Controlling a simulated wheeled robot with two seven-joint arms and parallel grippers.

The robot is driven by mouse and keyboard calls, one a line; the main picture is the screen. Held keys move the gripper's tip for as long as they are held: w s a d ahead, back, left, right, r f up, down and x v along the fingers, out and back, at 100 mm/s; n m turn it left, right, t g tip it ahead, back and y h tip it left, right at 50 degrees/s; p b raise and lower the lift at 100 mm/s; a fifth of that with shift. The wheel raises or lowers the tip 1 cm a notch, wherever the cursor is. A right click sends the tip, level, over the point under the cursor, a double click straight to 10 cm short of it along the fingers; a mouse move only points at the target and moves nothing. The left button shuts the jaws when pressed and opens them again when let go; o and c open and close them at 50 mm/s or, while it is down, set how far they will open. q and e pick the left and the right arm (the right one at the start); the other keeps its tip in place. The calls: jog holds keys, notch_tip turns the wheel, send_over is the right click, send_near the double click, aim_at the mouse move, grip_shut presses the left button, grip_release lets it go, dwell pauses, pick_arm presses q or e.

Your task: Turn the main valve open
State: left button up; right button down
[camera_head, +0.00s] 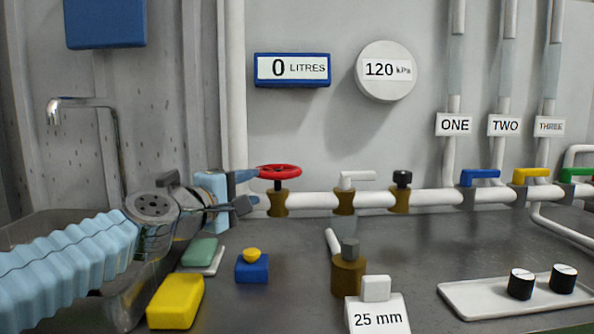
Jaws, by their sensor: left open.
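A red round handwheel (279,170) sits on a brass valve body (278,203) at the left end of the white pipe (312,200). No label marks it as the main valve. My left gripper (250,190) reaches in from the left and is open, its fingers pointing right toward the wheel. The upper fingertip is close to the wheel's left rim; I cannot tell whether they touch. Nothing shows between the fingers. My right gripper is not in view.
Along the pipe are a white lever (357,176), a black knob (402,178) and blue (480,176), yellow (531,175) and green (578,174) levers. Displays read 0 litres (292,69) and 120 kPa (387,70).

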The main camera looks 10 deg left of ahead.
aim_at(284, 170)
pick_arm(q)
jog(key=x, duration=1.3)
jog(key=shift+w, duration=0.3)
jog(key=shift+d, duration=0.1)
grip_shut()
